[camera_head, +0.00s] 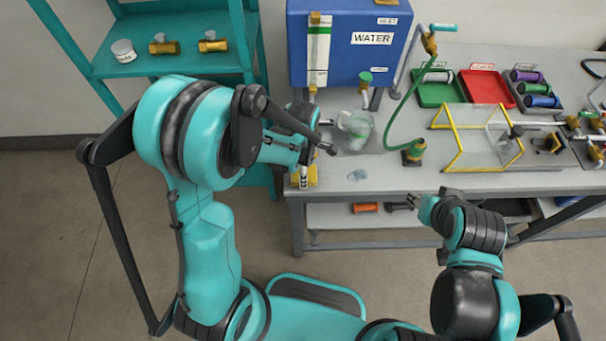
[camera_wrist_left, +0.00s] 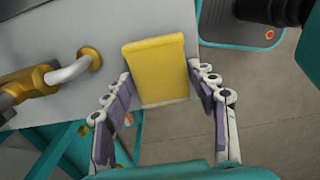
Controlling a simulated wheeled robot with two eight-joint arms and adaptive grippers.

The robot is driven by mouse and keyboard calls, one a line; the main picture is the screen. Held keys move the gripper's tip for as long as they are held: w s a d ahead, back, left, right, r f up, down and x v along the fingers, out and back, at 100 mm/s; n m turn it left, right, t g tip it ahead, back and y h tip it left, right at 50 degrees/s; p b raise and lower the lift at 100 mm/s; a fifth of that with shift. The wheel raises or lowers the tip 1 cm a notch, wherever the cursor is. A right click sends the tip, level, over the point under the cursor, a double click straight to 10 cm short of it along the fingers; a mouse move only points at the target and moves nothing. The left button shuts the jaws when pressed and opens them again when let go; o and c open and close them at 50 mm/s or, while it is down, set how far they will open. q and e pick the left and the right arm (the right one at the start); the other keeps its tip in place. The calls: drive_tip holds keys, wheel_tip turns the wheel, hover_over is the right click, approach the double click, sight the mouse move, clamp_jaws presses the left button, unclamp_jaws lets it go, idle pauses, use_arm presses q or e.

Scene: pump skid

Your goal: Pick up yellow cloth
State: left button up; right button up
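The yellow cloth (camera_wrist_left: 157,64) shows in the left wrist view as a folded rectangle on the grey bench top, at the bench edge. In the head view it is a small yellow patch (camera_head: 309,177) at the bench's front left corner, partly hidden by my gripper. My left gripper (camera_wrist_left: 160,73) is open, one finger on each side of the cloth's near end. The fingertips are very close to its sides; I cannot tell whether they touch. My right gripper (camera_head: 412,201) is in front of the bench edge, apart from the cloth; its fingers are too small to read.
A blue water tank (camera_head: 345,45) stands behind the cloth on the bench (camera_head: 410,178). A clear jug (camera_head: 356,130), a green hose (camera_head: 408,100) and a yellow-framed guard (camera_head: 480,135) stand to the right. A teal shelf (camera_head: 170,62) is at the left.

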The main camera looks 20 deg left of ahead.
use_arm(q)
drive_tip(key=shift+c, duration=0.5)
drive_tip(key=shift+r, duration=0.1)
wheel_tip(320, 180, up, 4)
drive_tip(key=shift+r+p, duration=0.25)
drive_tip(key=shift+p, duration=0.75)
drive_tip(key=w+d+r+p, duration=0.1)
drive_tip(key=w+d+r, duration=0.1)
drive_tip(key=d, duration=0.3)
drive_tip(key=w+d+r+p, duration=0.1)
drive_tip(key=w+d+r, duration=0.1)
drive_tip(key=d+r, duration=0.2)
drive_tip(key=shift+w+d+r, duration=0.15)
drive_tip(key=shift+d, duration=0.8)
drive_tip(key=o, duration=0.6)
drive_tip(key=c, duration=0.4)
drive_tip(key=shift+o, duration=0.2)
